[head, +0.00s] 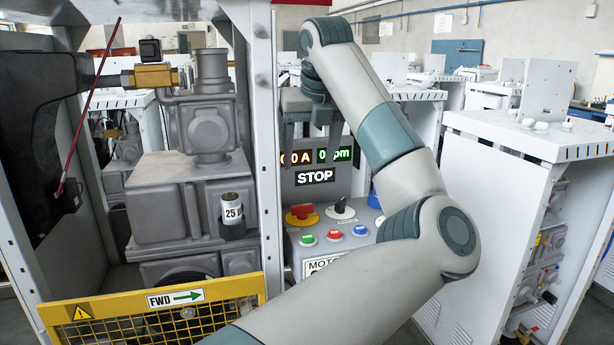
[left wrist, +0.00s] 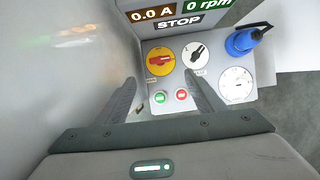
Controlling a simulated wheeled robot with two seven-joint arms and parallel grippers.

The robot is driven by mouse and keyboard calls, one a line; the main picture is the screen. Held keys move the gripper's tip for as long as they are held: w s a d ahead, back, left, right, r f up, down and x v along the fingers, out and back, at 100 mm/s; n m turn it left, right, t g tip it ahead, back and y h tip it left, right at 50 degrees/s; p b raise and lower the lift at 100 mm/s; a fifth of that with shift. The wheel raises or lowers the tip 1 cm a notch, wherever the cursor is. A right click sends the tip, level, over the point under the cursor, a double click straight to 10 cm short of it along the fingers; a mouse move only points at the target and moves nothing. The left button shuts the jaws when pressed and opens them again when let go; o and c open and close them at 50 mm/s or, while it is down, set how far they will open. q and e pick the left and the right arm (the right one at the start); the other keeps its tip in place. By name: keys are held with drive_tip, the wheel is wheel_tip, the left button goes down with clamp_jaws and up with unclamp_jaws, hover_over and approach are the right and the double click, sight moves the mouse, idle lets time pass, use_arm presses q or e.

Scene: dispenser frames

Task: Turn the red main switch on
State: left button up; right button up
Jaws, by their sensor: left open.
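The red main switch (head: 301,212) is a red knob on a round yellow plate on the grey control panel. In the left wrist view the red main switch (left wrist: 160,61) has its handle lying roughly crosswise. My left gripper (head: 310,146) is open, fingers pointing down, above and behind the switch in the head view. In the left wrist view my left gripper (left wrist: 160,79) has its fingers either side of the switch's line of sight, apparently short of it, with nothing between them. The display (head: 315,177) reads STOP, with zero amps and rpm. My right gripper is not in view.
Beside the switch is a black selector (left wrist: 196,54) on a white plate. Green (left wrist: 160,97) and red (left wrist: 181,95) buttons sit nearer, with a dial (left wrist: 236,83) and blue plug (left wrist: 243,40) to the right. A white frame post (head: 266,150) stands left of the panel.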

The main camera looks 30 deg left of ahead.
use_arm(q)
drive_tip(key=shift+v, duration=1.5)
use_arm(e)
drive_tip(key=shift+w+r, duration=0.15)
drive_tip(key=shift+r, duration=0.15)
use_arm(q)
drive_tip(key=shift+a, duration=0.15)
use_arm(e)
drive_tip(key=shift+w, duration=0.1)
